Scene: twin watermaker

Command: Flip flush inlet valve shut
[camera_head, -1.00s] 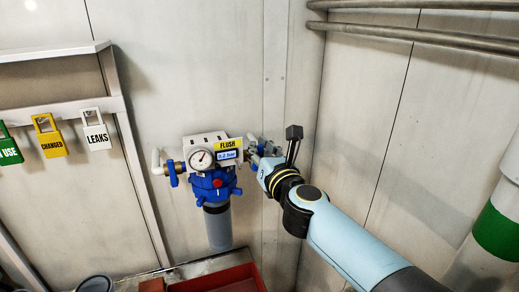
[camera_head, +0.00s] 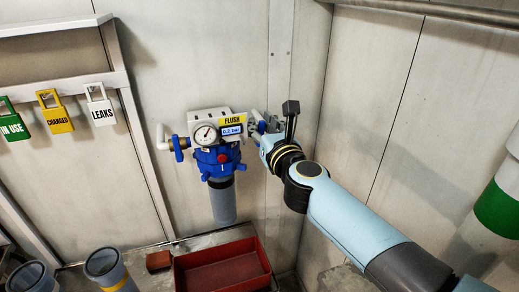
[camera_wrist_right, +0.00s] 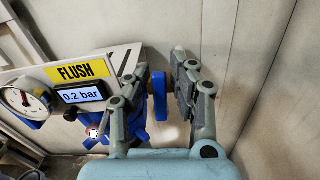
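The flush unit is a white block (camera_head: 197,118) on the wall with a round gauge (camera_head: 206,134), a yellow FLUSH label (camera_head: 232,121) and a display reading 0.2 bar. Below it is a blue filter head with a grey bowl. One blue valve handle (camera_head: 180,148) is on its left pipe. Another blue valve handle (camera_wrist_right: 159,96) is on its right side, standing upright in the wrist view. My right gripper (camera_wrist_right: 158,88) is open, with its fingers on either side of this right handle. Firm contact cannot be told. My left gripper is not in view.
Green, yellow and white tags (camera_head: 101,106) hang from a rail at left. A red tray (camera_head: 222,268) and grey cylinders (camera_head: 107,268) are below. The corner wall is close to my right arm. A white and green pipe (camera_head: 499,209) stands at far right.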

